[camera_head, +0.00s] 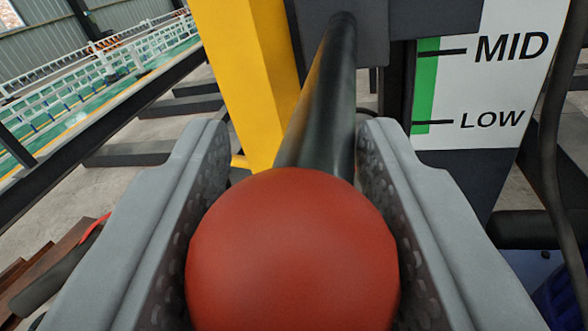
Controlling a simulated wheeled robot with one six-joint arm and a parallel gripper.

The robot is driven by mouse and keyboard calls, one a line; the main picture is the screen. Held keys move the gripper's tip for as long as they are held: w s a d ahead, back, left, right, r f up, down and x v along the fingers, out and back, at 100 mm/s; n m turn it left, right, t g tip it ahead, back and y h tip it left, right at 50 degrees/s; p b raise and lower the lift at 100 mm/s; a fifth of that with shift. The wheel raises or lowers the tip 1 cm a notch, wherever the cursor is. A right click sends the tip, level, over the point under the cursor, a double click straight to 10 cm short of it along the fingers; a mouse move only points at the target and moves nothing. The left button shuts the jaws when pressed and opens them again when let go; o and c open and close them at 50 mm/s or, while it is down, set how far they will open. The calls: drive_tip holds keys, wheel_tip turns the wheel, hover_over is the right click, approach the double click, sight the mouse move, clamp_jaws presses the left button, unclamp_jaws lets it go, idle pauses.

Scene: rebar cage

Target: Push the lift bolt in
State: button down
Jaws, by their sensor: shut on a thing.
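The lift bolt shows as a red ball knob (292,255) on a dark rod (325,110). The rod runs away from me to a dark grey plate (372,30) at the top. My gripper (293,150) is shut on the red knob, with one grey finger on its left and one on its right. The padded inner faces of the fingers lie against or very close to the knob's sides. The far end of the rod meets the dark plate; how deep it sits there is hidden.
A yellow post (240,70) stands just left of the rod. A white panel (490,80) marked MID and LOW with a green strip is at the right. A dark cable (548,150) hangs at the right edge. Dark beams (100,135) and a white railing lie at the left.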

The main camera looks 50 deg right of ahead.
drive_tip(key=shift+r, duration=0.1)
drive_tip(key=c, duration=0.9)
unclamp_jaws()
drive_tip(key=shift+d, duration=0.2)
drive_tip(key=v, duration=1.7)
drive_tip(key=shift+a, duration=0.2)
